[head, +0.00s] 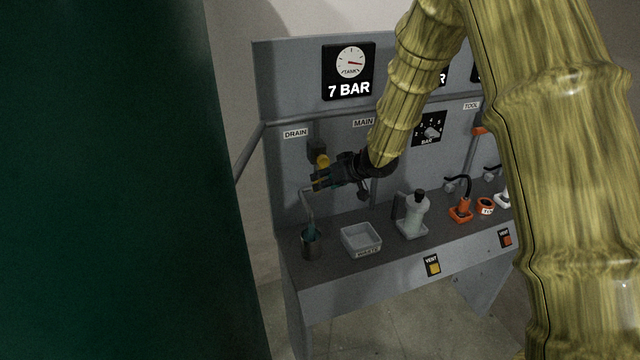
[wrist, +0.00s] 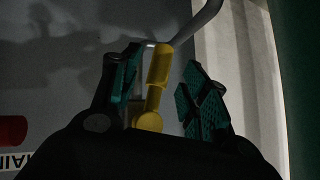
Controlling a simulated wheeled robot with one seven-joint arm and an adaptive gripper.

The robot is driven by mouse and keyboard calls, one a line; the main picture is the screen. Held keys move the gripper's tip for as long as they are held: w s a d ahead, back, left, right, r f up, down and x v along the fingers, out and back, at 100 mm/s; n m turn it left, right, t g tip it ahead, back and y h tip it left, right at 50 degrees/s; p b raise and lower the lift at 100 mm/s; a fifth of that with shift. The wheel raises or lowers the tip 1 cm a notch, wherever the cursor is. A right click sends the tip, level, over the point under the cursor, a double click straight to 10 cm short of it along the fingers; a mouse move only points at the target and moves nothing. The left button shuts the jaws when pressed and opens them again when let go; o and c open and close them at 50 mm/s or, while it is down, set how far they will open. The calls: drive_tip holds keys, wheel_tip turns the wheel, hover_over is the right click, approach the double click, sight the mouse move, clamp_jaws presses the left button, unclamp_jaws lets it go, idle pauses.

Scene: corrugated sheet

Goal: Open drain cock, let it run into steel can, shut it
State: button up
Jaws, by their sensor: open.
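The drain cock has a yellow handle (wrist: 156,75), which lies between my open fingers in the wrist view, with a visible gap to the right finger. In the head view its yellow part (head: 322,161) shows below the DRAIN label, just above my gripper (head: 318,182). My gripper also shows in the wrist view (wrist: 160,85), with teal pads. A grey outlet pipe (head: 308,210) bends down from the cock toward the steel can (head: 311,247) on the bench's left end. Something teal shows in the can's mouth. I cannot tell whether liquid runs.
A grey WASTE tray (head: 361,240) stands right of the can. A pale bottle (head: 414,215) and orange fittings (head: 461,212) stand farther right. The tank gauge (head: 349,70) is above a 7 BAR sign. A dark green surface (head: 110,180) fills the left side.

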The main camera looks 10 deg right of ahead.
drive_tip(key=v, duration=0.6)
drive_tip(key=shift+s+d+r, duration=0.2)
drive_tip(key=shift+s, duration=0.05)
idle(1.5)
drive_tip(key=shift+f, duration=0.2)
drive_tip(key=c, duration=0.6)
drive_tip(key=shift+f+b, duration=0.35)
drive_tip(key=shift+b, duration=0.2)
drive_tip(key=shift+c, duration=1.4)
drive_tip(key=f+m+y+b, duration=0.1)
drive_tip(key=f+m+b, duration=0.1)
drive_tip(key=b, duration=0.1)
drive_tip(key=d+f+m+t+y+b, duration=0.1)
drive_tip(key=f+m+y+b, duration=0.1)
drive_tip(key=b, duration=0.1)
drive_tip(key=shift+w+f+m, duration=0.15)
drive_tip(key=shift+f+m, duration=0.1)
drive_tip(key=shift+m, duration=0.05)
clamp_jaws()
drive_tip(key=s+d+f+m+t+y+b, duration=0.1)
drive_tip(key=d+f+m+t+y+b, duration=0.3)
drive_tip(key=d+m+b, duration=0.5)
drive_tip(key=shift+d+f+m+t+y+b, duration=0.4)
drive_tip(key=shift+m+t+y+b, duration=0.15)
drive_tip(key=shift+b, duration=0.65)
